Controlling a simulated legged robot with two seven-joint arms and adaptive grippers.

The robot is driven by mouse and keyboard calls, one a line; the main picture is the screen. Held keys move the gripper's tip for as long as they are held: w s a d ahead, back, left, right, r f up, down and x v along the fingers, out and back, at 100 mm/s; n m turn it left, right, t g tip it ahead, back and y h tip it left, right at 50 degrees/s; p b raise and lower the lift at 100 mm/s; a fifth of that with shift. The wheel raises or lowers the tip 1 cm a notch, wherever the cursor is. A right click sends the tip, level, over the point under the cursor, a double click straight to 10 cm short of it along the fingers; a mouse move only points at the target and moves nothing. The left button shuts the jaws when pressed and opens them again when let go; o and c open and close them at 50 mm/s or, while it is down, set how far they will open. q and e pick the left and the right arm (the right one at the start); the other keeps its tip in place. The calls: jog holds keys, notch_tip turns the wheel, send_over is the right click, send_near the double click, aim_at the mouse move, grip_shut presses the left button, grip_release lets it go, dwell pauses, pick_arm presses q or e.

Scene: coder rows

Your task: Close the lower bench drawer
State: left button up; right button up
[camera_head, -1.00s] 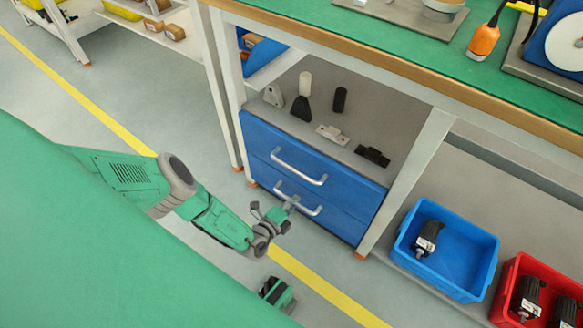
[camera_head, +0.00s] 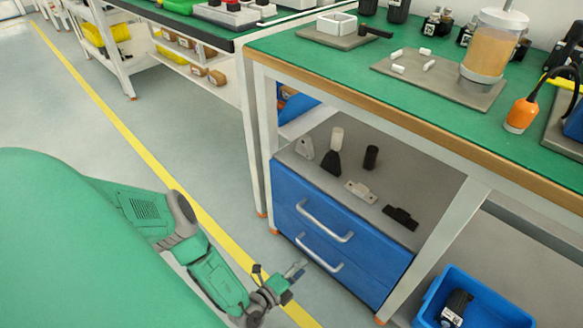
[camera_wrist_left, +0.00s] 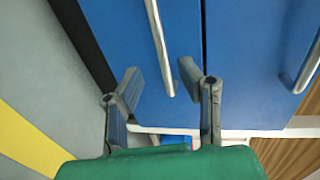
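The blue lower bench drawer (camera_head: 352,282) is the bottom of two drawers under the bench. Its front looks flush with the upper drawer in the head view. Its silver handle (camera_head: 318,254) also shows in the left wrist view (camera_wrist_left: 158,40), between the fingers in the picture. The upper drawer (camera_head: 292,192) has a like handle (camera_head: 325,222). My left gripper (camera_head: 294,270) is in front of and just left of the lower handle and looks apart from it. In the left wrist view its two fingers (camera_wrist_left: 159,70) are spread and empty. My right gripper is not in view.
Several small parts lie on the grey top (camera_head: 375,185) above the drawers. A bench leg (camera_head: 440,240) stands right of the drawers, with a blue bin (camera_head: 478,300) beyond. The green benchtop (camera_head: 380,85) overhangs. Floor with a yellow line (camera_head: 130,145) is clear at left.

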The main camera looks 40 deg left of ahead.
pick_arm(q)
jog(key=shift+v, duration=2.35)
